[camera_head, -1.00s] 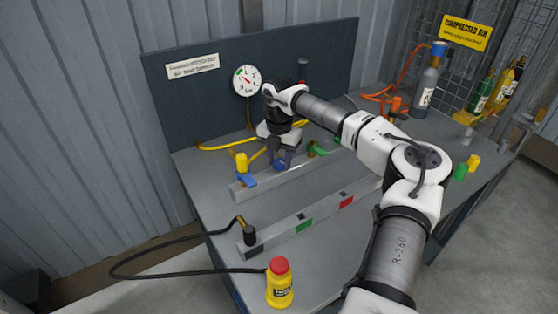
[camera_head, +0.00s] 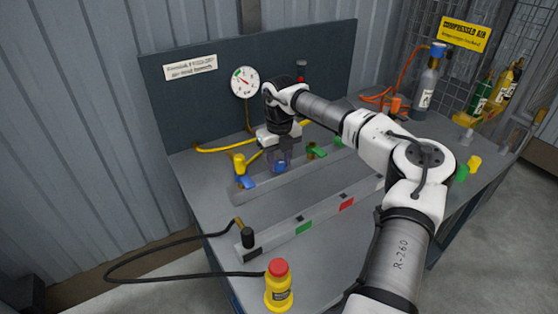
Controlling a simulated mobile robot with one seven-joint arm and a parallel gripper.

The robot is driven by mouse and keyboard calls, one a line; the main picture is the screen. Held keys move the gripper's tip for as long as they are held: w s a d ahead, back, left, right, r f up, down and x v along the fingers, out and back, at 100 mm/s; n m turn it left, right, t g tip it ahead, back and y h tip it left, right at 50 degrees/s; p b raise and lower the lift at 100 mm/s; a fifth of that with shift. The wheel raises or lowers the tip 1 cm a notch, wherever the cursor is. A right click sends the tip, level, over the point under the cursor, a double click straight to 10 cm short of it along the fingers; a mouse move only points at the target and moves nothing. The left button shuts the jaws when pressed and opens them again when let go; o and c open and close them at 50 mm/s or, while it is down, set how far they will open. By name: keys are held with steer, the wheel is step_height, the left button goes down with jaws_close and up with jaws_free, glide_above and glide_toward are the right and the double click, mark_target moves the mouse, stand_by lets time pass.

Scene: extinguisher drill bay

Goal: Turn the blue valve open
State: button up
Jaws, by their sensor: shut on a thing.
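A grey manifold bar (camera_head: 318,172) lies on the bench with fittings along it. My gripper (camera_head: 279,164) points down over this bar and is shut on a small blue valve handle (camera_head: 280,168), which is mostly hidden between the fingers. A second blue handle (camera_head: 246,181) is at the bar's left end, below a yellow-capped fitting (camera_head: 239,163), apart from my gripper. A green handle (camera_head: 316,153) is just right of my gripper. How far the held handle is turned cannot be told.
A round gauge (camera_head: 245,82) is on the dark back panel. A front bar (camera_head: 275,234) has green and red marks. Gas cylinders (camera_head: 428,88) stand at the back right.

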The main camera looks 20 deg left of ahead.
mark_target(279, 163)
steer(key=shift+w+n, duration=0.1)
steer(key=shift+n, duration=1.6)
steer(key=o, duration=1)
step_height(279, 163, up, 14)
steer(key=b, duration=0.2)
steer(key=shift+f, duration=0.1)
